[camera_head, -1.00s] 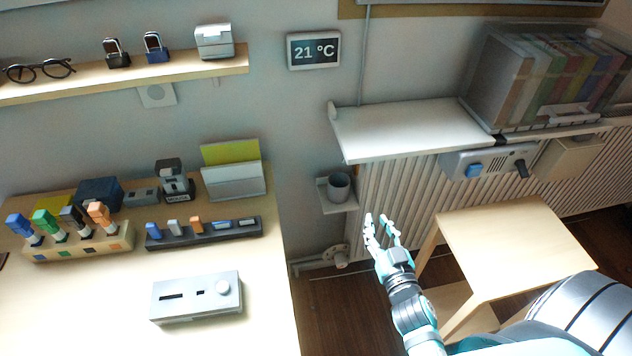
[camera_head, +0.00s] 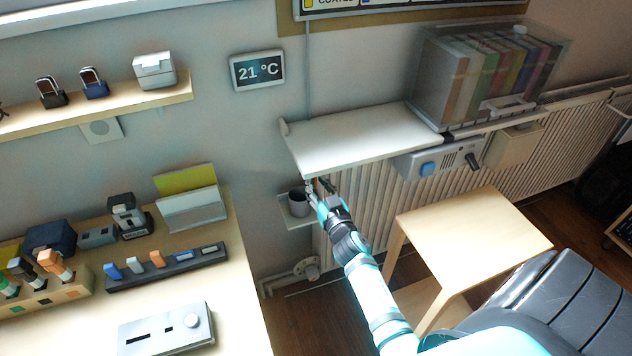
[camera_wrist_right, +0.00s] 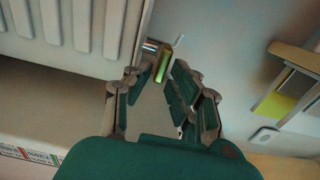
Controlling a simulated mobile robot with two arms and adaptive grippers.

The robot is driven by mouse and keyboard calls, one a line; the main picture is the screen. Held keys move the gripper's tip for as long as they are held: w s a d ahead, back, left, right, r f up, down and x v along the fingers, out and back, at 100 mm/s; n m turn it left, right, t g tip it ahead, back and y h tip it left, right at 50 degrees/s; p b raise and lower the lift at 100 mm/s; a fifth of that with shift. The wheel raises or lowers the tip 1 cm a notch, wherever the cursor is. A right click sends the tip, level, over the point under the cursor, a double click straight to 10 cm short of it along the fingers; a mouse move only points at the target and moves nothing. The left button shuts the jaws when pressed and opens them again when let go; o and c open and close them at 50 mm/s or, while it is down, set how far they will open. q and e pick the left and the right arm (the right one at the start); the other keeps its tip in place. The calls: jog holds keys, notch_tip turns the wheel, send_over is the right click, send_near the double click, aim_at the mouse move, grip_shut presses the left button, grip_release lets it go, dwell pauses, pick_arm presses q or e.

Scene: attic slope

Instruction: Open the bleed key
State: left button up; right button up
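My right gripper (camera_head: 317,187) is at the upper left end of the radiator (camera_head: 375,200), just below the white shelf. In the right wrist view its dark green fingers (camera_wrist_right: 158,92) are spread, with a gap between them. A small metallic piece with a greenish-yellow shine (camera_wrist_right: 165,62), which looks like the bleed key, sticks out beside the radiator's end, just beyond the fingertips. I cannot tell whether a finger touches it. The key is not distinguishable in the head view. My left gripper is not in view.
A wooden stool (camera_head: 475,235) stands to the right, and a desk (camera_head: 235,300) with several items to the left.

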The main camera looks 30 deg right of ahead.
jog(key=shift+w+d, duration=0.15)
jog(key=shift+w, duration=0.45)
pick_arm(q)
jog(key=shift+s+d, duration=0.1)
pick_arm(e)
grip_shut()
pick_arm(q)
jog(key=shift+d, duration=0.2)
